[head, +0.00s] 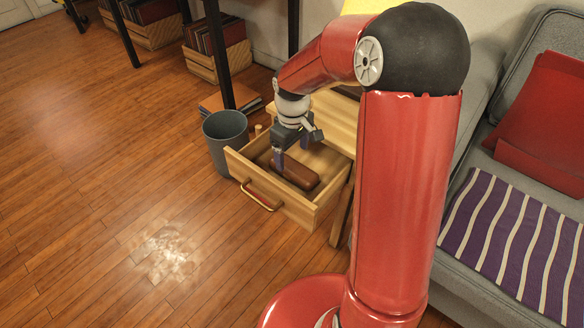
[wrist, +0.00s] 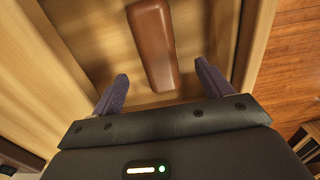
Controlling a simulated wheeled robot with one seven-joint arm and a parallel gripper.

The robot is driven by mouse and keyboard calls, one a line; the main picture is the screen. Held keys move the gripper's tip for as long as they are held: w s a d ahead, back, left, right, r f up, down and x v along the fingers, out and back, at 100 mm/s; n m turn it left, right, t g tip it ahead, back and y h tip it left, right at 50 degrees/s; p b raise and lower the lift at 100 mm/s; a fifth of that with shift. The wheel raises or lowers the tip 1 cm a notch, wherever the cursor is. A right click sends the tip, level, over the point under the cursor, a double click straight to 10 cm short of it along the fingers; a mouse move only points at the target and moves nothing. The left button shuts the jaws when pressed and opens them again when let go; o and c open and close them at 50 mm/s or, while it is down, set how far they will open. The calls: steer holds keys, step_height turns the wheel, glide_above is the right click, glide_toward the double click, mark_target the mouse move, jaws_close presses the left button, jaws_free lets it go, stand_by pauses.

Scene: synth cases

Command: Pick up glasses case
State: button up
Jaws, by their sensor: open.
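The glasses case (head: 295,172) is a brown, long, rounded case lying in an open wooden drawer (head: 320,209). In the wrist view the case (wrist: 152,45) lies on the drawer floor, ahead of and between the two fingers. My gripper (head: 292,150) is over the drawer, pointing down, near the case's far left end. In the wrist view my gripper (wrist: 162,88) is open, with one dark finger on each side and nothing held. I cannot tell the exact height of the fingertips above the case.
The drawer belongs to a small wooden table (head: 338,117); its walls stand close around the case. A grey bin (head: 226,141) stands just left of the drawer. A grey sofa (head: 480,282) with a striped purple blanket (head: 510,240) is at right. The wooden floor (head: 100,180) at left is mostly clear.

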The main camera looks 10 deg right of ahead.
mark_target(293, 166)
steer(key=f, duration=0.6)
steer(key=shift+d+f+b, duration=0.2)
steer(key=shift+f+b, duration=0.1)
steer(key=shift+f, duration=0.05)
steer(key=c, duration=1.1)
steer(key=shift+r, duration=0.1)
